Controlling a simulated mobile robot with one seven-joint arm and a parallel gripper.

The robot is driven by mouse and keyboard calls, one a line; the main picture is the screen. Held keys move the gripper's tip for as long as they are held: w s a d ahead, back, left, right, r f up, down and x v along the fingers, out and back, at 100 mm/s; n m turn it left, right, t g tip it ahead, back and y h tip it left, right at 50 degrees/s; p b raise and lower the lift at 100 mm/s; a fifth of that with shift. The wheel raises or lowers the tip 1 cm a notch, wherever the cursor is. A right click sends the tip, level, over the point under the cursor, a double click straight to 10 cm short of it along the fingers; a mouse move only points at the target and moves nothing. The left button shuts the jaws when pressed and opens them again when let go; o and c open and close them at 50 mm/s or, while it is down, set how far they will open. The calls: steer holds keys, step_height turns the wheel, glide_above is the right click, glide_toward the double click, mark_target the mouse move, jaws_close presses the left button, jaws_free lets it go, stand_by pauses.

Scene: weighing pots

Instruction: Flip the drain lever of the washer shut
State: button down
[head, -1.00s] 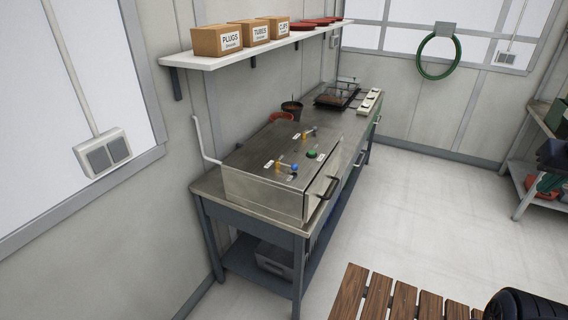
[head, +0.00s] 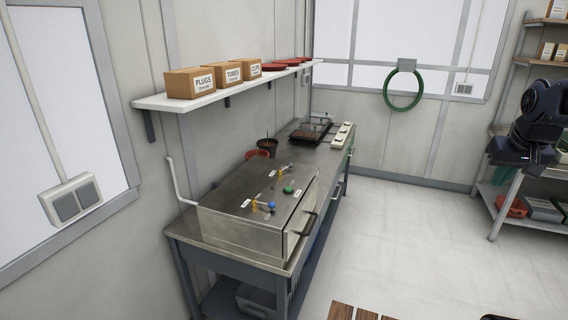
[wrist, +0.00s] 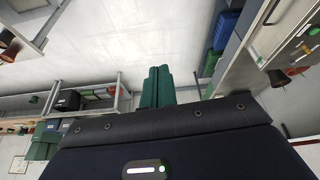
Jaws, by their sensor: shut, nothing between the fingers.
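The washer (head: 225,226) is a steel box on the near end of the bench, with a handled front panel. My gripper (wrist: 156,72) shows two green fingers close together, shut and empty, away from the washer. The head view does not show the fingers.
The washer stands on a steel bench (head: 186,227) with pots and trays behind it. A wall shelf (head: 180,102) with boxes hangs above. A white pipe (head: 178,185) rises at the washer's left. Open floor (head: 400,240) lies right of the bench; slatted wood (head: 345,312) shows at the bottom.

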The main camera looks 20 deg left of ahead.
steer(key=w+a+r+n, duration=0.25)
steer(key=w+a, duration=0.35)
steer(key=w, duration=0.3)
steer(key=w+a+r+n, duration=0.1)
steer(key=w+a+r, duration=0.4)
steer(key=w, duration=0.4)
steer(key=w+a+f+n+g+y, duration=0.1)
steer(key=w+a+n, duration=0.1)
steer(key=w+a, duration=0.55)
steer(key=w+a+f+n+y, duration=0.1)
steer(key=w+a, duration=0.3)
steer(key=a, duration=0.6)
steer(key=w+a+f+n, duration=0.2)
steer(key=w+a+f, duration=0.15)
steer(key=a, duration=0.65)
steer(key=w+a+f+n, duration=0.1)
steer(key=w+a+f, duration=0.3)
steer(key=a, duration=0.5)
steer(key=a+f+n, duration=0.1)
steer(key=a+f, duration=0.2)
steer(key=a, duration=0.3)
steer(key=w+a+f+g+y, duration=0.1)
steer(key=a+f, duration=0.3)
steer(key=a, duration=0.3)
steer(key=a+f+n+g, duration=0.1)
steer(key=a+f, duration=0.2)
steer(key=a, duration=0.4)
steer(key=shift+w+f+n, duration=0.35)
steer(key=shift+w+f, duration=0.05)
steer(key=shift+a, duration=0.1)
